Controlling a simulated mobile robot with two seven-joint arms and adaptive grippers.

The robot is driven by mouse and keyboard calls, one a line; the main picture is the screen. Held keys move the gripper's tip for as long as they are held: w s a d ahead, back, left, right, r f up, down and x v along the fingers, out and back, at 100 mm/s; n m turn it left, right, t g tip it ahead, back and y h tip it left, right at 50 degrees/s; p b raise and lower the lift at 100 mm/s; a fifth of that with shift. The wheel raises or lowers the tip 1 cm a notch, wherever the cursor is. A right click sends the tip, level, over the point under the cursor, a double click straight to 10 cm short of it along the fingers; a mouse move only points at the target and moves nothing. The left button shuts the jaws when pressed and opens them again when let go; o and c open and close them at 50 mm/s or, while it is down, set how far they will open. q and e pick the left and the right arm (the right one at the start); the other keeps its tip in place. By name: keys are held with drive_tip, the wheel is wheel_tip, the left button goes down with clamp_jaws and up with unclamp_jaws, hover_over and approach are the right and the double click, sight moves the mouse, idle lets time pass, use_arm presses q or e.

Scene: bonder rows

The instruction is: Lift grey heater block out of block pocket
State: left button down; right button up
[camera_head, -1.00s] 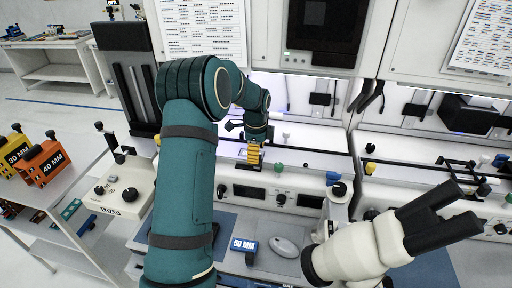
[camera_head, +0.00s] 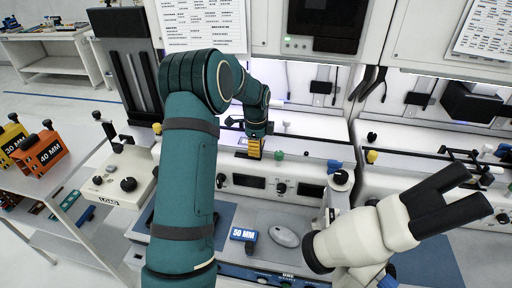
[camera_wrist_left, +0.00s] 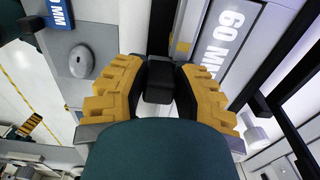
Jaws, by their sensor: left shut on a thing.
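My left gripper (camera_head: 254,148) reaches over the bonder's front panel in the head view. In the left wrist view, its yellow ridged fingers (camera_wrist_left: 159,92) are shut on a black knob (camera_wrist_left: 158,85). The grey heater block (camera_wrist_left: 222,40) lies beyond the knob, with a white "60 MM" label on its side. In the head view the block is too small and covered to make out. The pocket's edges do not show clearly, so I cannot tell how far the block sits in it. My right gripper is not in view.
A white microscope (camera_head: 362,243) stands at the right front. A blue "50 MM" block (camera_head: 243,234) and a grey mouse-like object (camera_head: 284,236) lie on the bench. Orange "40 MM" (camera_head: 40,153) and yellow "30 MM" (camera_head: 13,139) blocks stand on the left cart.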

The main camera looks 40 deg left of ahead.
use_arm(q)
drive_tip(key=shift+r+p, duration=1.45)
drive_tip(key=shift+r, duration=0.75)
